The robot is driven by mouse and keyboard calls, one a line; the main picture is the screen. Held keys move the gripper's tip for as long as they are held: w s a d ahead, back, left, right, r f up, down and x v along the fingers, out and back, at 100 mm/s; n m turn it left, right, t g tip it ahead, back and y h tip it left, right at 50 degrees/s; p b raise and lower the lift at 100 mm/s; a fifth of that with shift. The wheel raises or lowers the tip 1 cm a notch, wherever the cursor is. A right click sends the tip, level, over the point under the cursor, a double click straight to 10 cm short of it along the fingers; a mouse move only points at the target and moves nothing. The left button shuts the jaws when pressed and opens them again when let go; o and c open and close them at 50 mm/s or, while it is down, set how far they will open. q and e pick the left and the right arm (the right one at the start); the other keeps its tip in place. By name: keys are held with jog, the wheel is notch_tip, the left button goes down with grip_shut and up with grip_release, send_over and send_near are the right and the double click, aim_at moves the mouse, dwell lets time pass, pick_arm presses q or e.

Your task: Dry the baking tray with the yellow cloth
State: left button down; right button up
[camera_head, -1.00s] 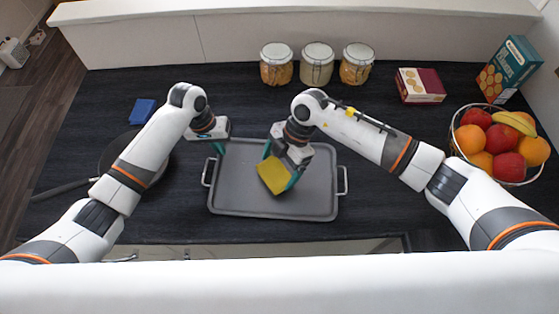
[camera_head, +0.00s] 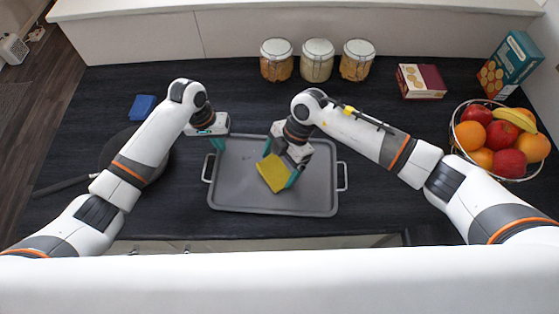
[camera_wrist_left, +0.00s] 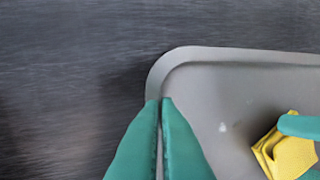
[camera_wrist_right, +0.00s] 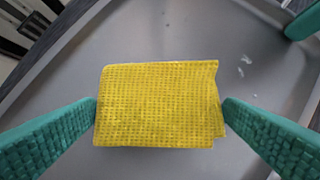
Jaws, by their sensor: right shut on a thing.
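The grey baking tray (camera_head: 235,195) lies flat on the dark counter with a handle at each end. My right gripper (camera_head: 277,170) is shut on the folded yellow cloth (camera_head: 271,174), over the middle of the tray. In the right wrist view the cloth (camera_wrist_right: 160,105) sits between both fingers, with a few small pale wet-looking marks (camera_wrist_right: 245,68) on the tray beside it. My left gripper (camera_wrist_left: 160,103) points down at the tray's far left corner, its fingers together at the rim. I cannot tell whether they touch the rim.
A dark pan (camera_head: 115,150) and a blue sponge (camera_head: 141,107) are left of the tray, near my left arm. Jars (camera_head: 317,62) and a red-and-cream box (camera_head: 420,82) stand at the back. A fruit basket (camera_head: 500,145) and a teal box (camera_head: 510,65) are at the right.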

jog(key=shift+f, duration=0.15)
jog(key=shift+s+d, duration=0.15)
jog(key=shift+d, duration=0.15)
jog(key=shift+s+d, duration=0.5)
jog(key=shift+d, duration=0.35)
jog(key=shift+s+d, duration=0.5)
jog(key=shift+d, duration=0.4)
jog(key=shift+s+d, duration=0.5)
jog(key=shift+d, duration=0.35)
jog(key=shift+w+d, duration=0.25)
jog(key=shift+w, duration=0.95)
jog(key=shift+w+d, duration=0.2)
jog(key=shift+w, duration=0.95)
jog(key=shift+w+a, duration=0.55)
jog(key=shift+a, duration=0.45)
jog(key=shift+w+a, duration=0.55)
jog(key=shift+a, duration=0.5)
jog(key=shift+w+a, duration=0.55)
jog(key=shift+a, duration=0.45)
